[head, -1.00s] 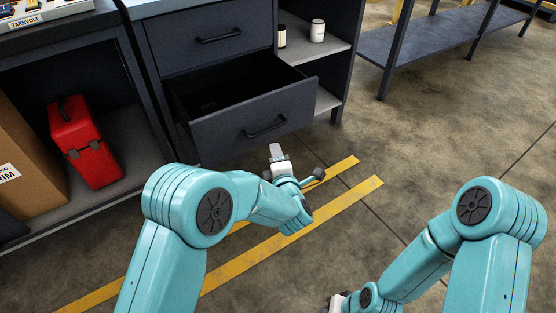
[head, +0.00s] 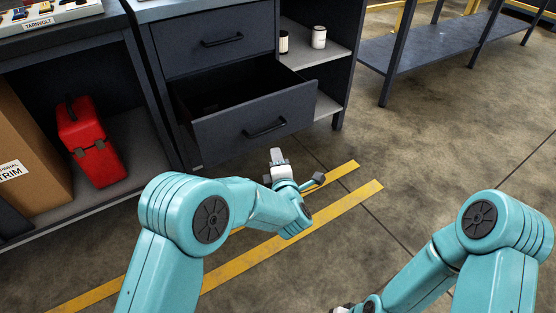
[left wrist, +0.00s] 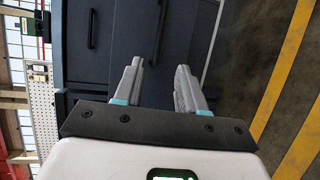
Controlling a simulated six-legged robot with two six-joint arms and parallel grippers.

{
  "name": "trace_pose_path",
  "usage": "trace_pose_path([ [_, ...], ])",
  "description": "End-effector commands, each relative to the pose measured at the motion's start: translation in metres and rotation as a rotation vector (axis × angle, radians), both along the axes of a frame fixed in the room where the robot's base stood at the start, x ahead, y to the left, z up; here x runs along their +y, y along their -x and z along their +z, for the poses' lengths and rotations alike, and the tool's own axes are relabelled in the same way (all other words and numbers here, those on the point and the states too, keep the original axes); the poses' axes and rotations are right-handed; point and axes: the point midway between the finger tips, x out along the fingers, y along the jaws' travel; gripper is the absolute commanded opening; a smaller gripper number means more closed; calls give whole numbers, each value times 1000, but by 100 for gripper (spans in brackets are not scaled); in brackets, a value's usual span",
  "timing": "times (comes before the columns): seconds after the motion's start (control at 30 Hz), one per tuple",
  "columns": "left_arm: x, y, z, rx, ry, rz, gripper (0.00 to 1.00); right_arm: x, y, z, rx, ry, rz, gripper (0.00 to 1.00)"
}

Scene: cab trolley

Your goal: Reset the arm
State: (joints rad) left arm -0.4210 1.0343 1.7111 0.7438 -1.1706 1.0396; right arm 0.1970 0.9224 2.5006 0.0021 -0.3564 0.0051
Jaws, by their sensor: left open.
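My left gripper (head: 297,172) is in front of and below the pulled-out lower drawer (head: 252,125) in the head view, apart from it. In the left wrist view the two fingers of my left gripper (left wrist: 157,88) stand apart with nothing between them. The drawer unit's dark front and handles show beyond the fingers. My right arm (head: 470,240) is at the lower right of the head view. The right gripper is almost wholly cut off by the bottom edge, so its jaws cannot be made out.
The lower drawer stands open and juts out, with a closed drawer (head: 212,42) above it. A red toolbox (head: 88,145) and a cardboard box (head: 35,150) sit on the left shelf. Two small containers stand on the right shelf (head: 300,62).

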Motion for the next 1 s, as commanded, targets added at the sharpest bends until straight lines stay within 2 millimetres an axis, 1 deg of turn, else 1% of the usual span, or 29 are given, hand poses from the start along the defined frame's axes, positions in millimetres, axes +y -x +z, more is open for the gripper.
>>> trace_pose_path([
  [0.17, 0, 0, 0, 1, 0, 0, 40, 0, 0, 0, 0, 0, 0, 43],
  [0.23, 7, -2, -3, 4, 0, 11, 40, 0, 0, 0, 0, 0, 0, 43],
  [0.27, 14, -4, -5, 8, 0, 22, 40, 0, 0, 0, 0, 0, 0, 43],
  [0.37, 59, -11, -17, 30, 2, 97, 40, 0, 0, 0, 0, 0, 0, 43],
  [0.4, 85, -9, -28, 56, -3, 134, 40, 0, 0, 0, 0, 0, 0, 43],
  [0.47, 125, 2, -54, 121, -25, 165, 40, 0, 0, 0, 0, 0, 0, 43],
  [0.5, 148, 15, -77, 190, -45, 158, 40, 0, 0, 0, 0, 0, 0, 43],
  [0.53, 162, 28, -96, 254, -70, 134, 40, 0, 0, 0, 0, 0, 0, 43],
  [0.57, 171, 42, -115, 326, -100, 95, 40, 0, 0, 0, 0, 0, 0, 43],
  [0.6, 180, 64, -139, 426, -143, 27, 40, 0, 0, 0, 0, 0, 0, 43],
  [0.67, 184, 102, -172, 575, -209, -105, 40, 0, 0, 0, 0, 0, 0, 43],
  [0.7, 182, 129, -190, 665, -251, -207, 40, 0, 0, 0, 0, 0, 0, 43],
  [0.77, 174, 169, -211, 779, -309, -371, 40, 0, 0, 0, 0, 0, 0, 43],
  [0.8, 166, 194, -220, 836, -342, -480, 40, 0, 0, 0, 0, 0, 0, 43],
  [0.87, 154, 228, -229, 902, -389, -639, 40, 0, 0, 0, 0, 0, 0, 43],
  [0.9, 145, 248, -232, 932, -419, -744, 40, 0, 0, 0, 0, 0, 0, 43],
  [0.97, 131, 277, -235, 965, -464, -901, 40, 0, 0, 0, 0, 0, 0, 43],
  [1.0, 123, 295, -236, 977, -494, -1004, 40, 0, 0, 0, 0, 0, 0, 43],
])
